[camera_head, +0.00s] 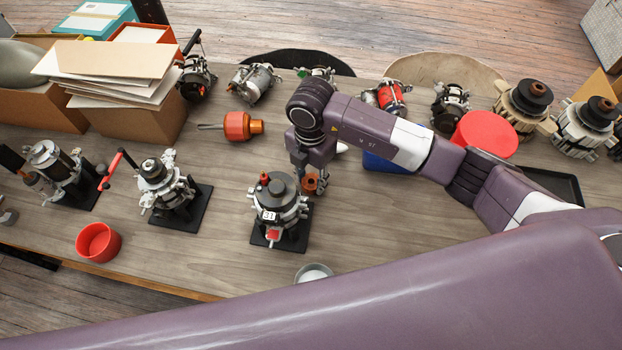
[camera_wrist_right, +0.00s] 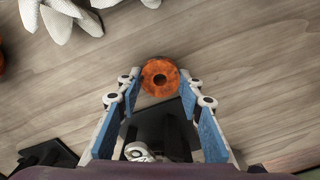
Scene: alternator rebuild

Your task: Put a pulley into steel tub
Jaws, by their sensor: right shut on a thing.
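My right gripper (camera_head: 305,180) points down beside an alternator on a black stand, near the middle of the table. It is shut on a copper-orange ring-shaped pulley (camera_head: 310,184). In the right wrist view the pulley (camera_wrist_right: 160,77) shows its dark centre hole between the fingertips of the gripper (camera_wrist_right: 160,88). The steel tub (camera_head: 313,272) is a small round grey bowl near the table's front edge, below the gripper in the head view. My purple arm in the foreground partly covers it. My left gripper is not in view.
The alternator (camera_head: 280,200) on its black stand is close left of the gripper. A red tub (camera_head: 98,242) stands at the front left. An orange tool (camera_head: 240,126) lies behind. Several alternators line the back. Bare wood lies between the stand and the steel tub.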

